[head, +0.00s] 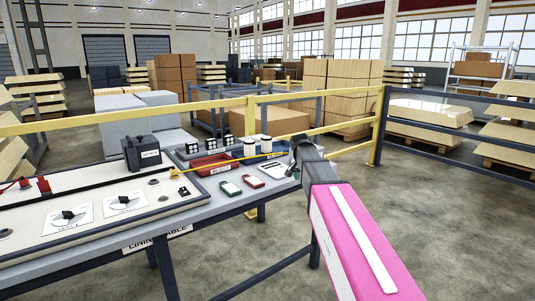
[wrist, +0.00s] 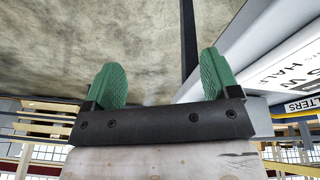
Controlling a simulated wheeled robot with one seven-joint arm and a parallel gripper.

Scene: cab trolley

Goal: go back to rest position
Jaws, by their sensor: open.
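My gripper (wrist: 161,78) shows in the wrist view with its two green fingers wide apart and nothing between them. Bare floor lies beyond the fingertips. In the head view my pink arm reaches up from the lower right to the right end of the lining table (head: 190,234).
A yellow rail (head: 190,106) runs behind. Floor (head: 460,220) at the right is clear.

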